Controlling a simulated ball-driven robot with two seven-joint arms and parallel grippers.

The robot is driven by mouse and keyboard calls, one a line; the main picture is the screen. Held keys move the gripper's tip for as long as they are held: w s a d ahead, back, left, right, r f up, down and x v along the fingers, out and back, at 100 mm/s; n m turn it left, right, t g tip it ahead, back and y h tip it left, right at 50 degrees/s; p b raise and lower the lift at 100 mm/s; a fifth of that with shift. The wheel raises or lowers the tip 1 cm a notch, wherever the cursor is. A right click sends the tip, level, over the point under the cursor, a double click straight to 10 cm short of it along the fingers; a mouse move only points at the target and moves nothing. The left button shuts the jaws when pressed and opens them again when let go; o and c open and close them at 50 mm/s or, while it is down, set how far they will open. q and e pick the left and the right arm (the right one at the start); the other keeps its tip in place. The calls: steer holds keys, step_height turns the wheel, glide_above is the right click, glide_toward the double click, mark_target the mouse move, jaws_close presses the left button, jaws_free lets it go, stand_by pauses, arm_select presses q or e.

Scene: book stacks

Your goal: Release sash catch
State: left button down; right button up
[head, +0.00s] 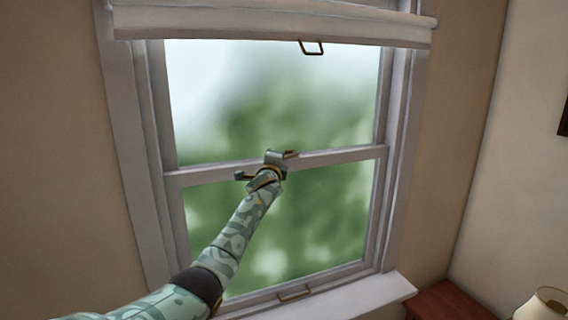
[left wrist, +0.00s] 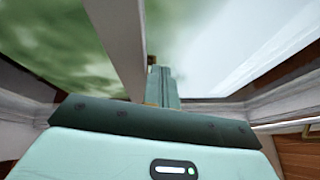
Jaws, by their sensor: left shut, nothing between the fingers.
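A sash window fills the middle of the head view, with a pale meeting rail (head: 340,157) across it. A small brass-brown piece, which looks like the sash catch (head: 291,154), shows on the rail just right of my left gripper (head: 273,157). The gripper covers part of it. In the left wrist view the left gripper's fingers (left wrist: 162,88) are shut together with nothing between them. A small dark brown bit of the catch (left wrist: 152,61) shows at their tips; I cannot tell whether they touch. My right gripper is not in view.
A rolled white blind (head: 270,22) with a pull handle (head: 311,48) hangs across the window top. A brass lift handle (head: 294,293) sits on the lower sash, above the sill (head: 365,296). A wooden table (head: 450,302) and a lamp (head: 543,303) stand at lower right.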

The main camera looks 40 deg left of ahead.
arm_select(q)
steer(key=shift+w+a+f, duration=0.15)
steer(key=shift+w+a, duration=0.05)
steer(key=shift+a, duration=0.85)
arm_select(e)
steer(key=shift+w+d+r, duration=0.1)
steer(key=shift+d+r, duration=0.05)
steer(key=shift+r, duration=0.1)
arm_select(q)
steer(key=shift+f, duration=0.15)
